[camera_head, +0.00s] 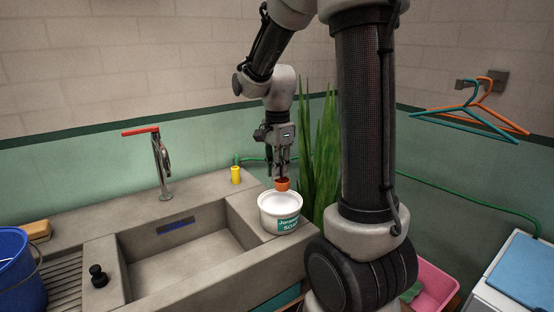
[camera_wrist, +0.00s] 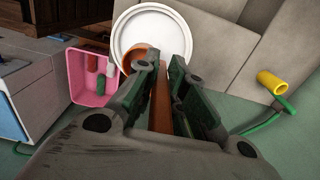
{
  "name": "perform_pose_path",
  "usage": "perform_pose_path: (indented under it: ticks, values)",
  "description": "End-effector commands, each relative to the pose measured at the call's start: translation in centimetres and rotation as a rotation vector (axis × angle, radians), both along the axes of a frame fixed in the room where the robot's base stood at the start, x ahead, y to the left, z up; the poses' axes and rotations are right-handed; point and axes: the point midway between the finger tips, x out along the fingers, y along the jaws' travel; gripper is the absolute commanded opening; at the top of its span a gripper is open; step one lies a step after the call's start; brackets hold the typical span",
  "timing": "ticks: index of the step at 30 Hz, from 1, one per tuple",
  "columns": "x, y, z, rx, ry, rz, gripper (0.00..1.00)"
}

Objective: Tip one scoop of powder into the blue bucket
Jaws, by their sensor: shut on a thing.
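My gripper (camera_head: 281,171) is shut on the handle of an orange scoop (camera_head: 282,184) and points down. The scoop is at or just above the mouth of a white tub (camera_head: 270,222) with a teal soap label. In the wrist view the brown-orange handle (camera_wrist: 161,105) runs between my fingers, and the scoop's bowl (camera_wrist: 132,55) overlaps the rim of the white tub (camera_wrist: 117,38). The tub's inside looks white; I cannot tell whether the scoop holds powder. The blue bucket (camera_head: 22,288) stands at the far left, partly cut off by the picture edge.
A concrete sink (camera_head: 180,262) lies between tub and bucket, with a red-handled tap (camera_head: 160,165) behind it. A black stopper (camera_head: 97,275), a sponge (camera_head: 38,231) and a yellow hose end (camera_head: 236,175) sit on the counter. A pink basin (camera_head: 437,285) stands low at right.

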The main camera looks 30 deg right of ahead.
Motion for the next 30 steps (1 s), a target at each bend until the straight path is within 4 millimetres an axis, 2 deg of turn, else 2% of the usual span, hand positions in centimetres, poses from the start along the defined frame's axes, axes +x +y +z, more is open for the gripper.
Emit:
perform_pose_path:
  ticks: [21,30]
  values:
    - [0.0,0.0,-7.9,0.000,0.002,0.000,0.00]
    - [0.0,0.0,-9.7,0.000,0.000,0.000,0.00]
